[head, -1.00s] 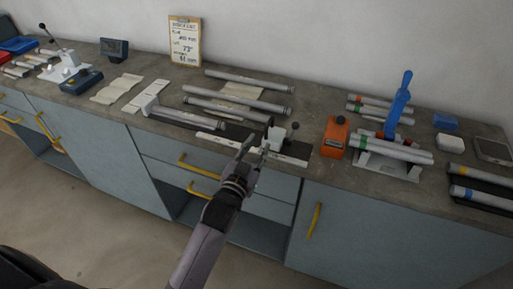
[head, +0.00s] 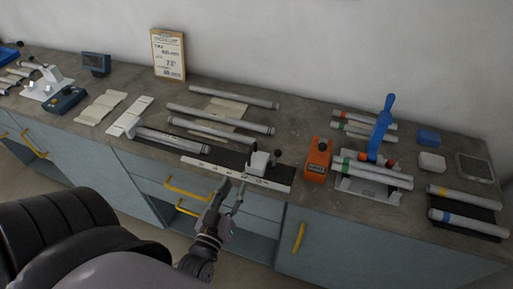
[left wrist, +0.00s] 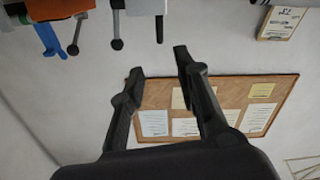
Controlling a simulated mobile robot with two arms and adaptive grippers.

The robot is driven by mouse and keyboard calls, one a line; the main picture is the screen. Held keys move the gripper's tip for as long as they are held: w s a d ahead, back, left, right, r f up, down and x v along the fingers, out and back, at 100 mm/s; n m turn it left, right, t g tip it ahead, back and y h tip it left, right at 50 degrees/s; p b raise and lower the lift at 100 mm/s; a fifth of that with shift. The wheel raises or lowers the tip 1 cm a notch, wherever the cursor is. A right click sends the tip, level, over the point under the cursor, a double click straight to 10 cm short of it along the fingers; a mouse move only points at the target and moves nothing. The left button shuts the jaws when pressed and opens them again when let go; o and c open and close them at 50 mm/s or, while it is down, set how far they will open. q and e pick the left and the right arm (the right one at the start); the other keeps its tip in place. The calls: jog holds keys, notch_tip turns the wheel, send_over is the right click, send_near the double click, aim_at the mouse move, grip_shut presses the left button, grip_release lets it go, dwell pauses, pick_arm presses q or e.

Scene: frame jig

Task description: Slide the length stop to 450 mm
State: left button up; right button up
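The length stop (head: 258,163) is a pale block with a dark top and a dark-knobbed lever. It sits on the dark jig rail, towards the right end of the white scale strip (head: 210,169). The scale figures are too small to read. My left gripper (head: 231,190) is open and empty, in front of the counter edge and lower left of the stop, apart from it. In the left wrist view my open fingers (left wrist: 159,61) have nothing between them. Dark knobbed levers (left wrist: 117,43) hang at the top of that view. My right gripper is not in view.
A grey tube (head: 172,140) lies at the rail's left end, with more tubes (head: 220,117) behind. An orange block (head: 317,160) stands right of the rail, beside a blue clamp (head: 383,125). Yellow drawer handles (head: 187,190) project below. A clipboard (head: 168,54) leans on the wall.

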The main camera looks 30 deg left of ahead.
aim_at(248, 157)
pick_arm(q)
jog(key=b+x, duration=0.3)
jog(key=x, duration=1.2)
jog(key=shift+d, duration=0.1)
jog(key=shift+c, duration=0.4)
grip_shut()
